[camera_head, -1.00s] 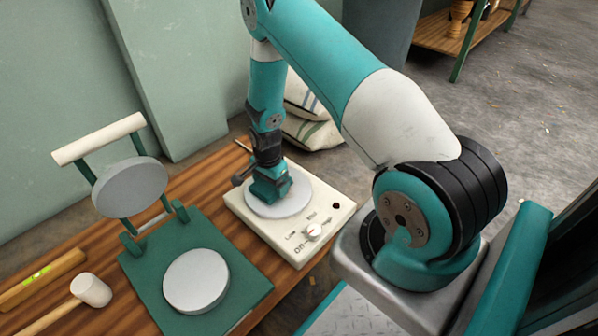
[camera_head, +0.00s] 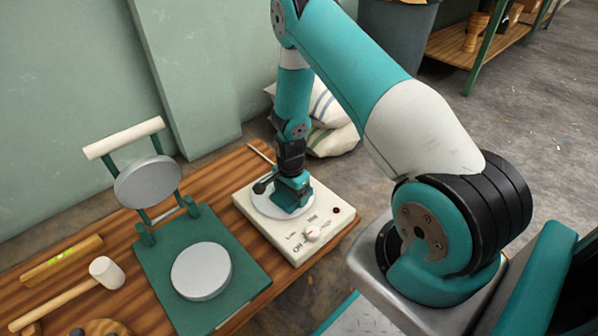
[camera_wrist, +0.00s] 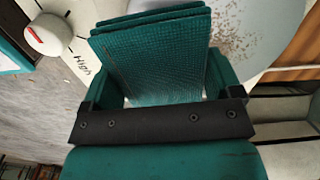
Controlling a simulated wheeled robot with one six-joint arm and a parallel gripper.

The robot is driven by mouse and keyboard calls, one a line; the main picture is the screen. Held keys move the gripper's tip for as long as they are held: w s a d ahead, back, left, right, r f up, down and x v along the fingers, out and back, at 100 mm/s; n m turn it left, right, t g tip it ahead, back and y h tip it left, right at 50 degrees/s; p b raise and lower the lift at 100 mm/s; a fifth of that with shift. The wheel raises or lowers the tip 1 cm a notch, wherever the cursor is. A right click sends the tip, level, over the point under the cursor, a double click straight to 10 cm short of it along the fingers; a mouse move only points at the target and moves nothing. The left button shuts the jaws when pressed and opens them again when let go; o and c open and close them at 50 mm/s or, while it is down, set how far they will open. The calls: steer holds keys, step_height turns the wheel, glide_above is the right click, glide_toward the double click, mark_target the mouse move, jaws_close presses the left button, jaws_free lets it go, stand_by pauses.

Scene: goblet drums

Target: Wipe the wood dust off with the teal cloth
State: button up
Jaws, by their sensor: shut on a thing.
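My gripper (camera_wrist: 160,75) is shut on the folded teal cloth (camera_wrist: 155,50), which hangs between its fingers in the wrist view. In the head view my gripper (camera_head: 291,198) is low over the round grey plate (camera_head: 262,206) of a cream hot plate unit (camera_head: 263,232), toward the plate's right side. The cloth's lower edge meets or nearly meets the plate; contact is hard to tell. Brown wood dust (camera_wrist: 232,38) lies as scattered specks on the plate beside the cloth in the wrist view. Any dust under the cloth is hidden.
The unit's knob (camera_head: 312,234) is at its front. To the left are a green press with a grey lower disc (camera_head: 201,271) and raised lid (camera_head: 148,181), a mallet (camera_head: 106,272) and a level (camera_head: 62,258). Sacks (camera_head: 334,139) lie behind the bench.

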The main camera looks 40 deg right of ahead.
steer(key=shift+r+p, duration=2.15)
steer(key=shift+r, duration=0.55)
